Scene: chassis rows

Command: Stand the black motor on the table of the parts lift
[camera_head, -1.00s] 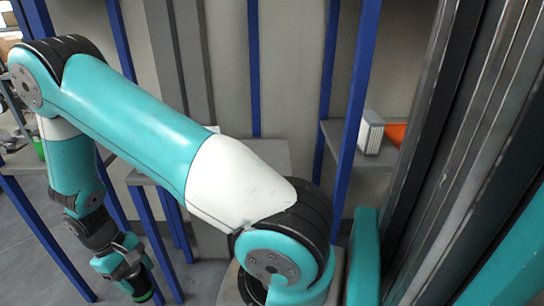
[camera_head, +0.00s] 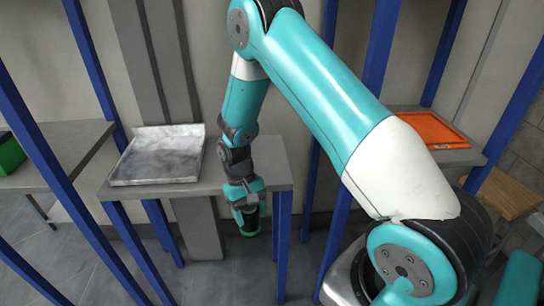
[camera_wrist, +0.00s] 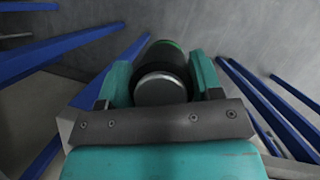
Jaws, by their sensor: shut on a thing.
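The black motor (camera_head: 249,222) is a dark cylinder with a green end, and it points down below my gripper (camera_head: 247,198) in the head view. In the wrist view the motor (camera_wrist: 162,90) sits between the two teal fingers of my gripper (camera_wrist: 160,68), its silver round end toward the camera. My gripper is shut on it. It hangs in front of the front edge of a grey table (camera_head: 268,165), over the floor and touching nothing else I can see. A grey column stands behind this table. I cannot tell for certain whether this is the parts lift.
A marbled grey tray (camera_head: 160,158) lies on the table's left part; the right part looks bare. A green bin (camera_head: 10,152) is on a shelf at left. An orange tray (camera_head: 432,130) is on a shelf at right. Blue posts (camera_head: 283,245) stand around the shelves.

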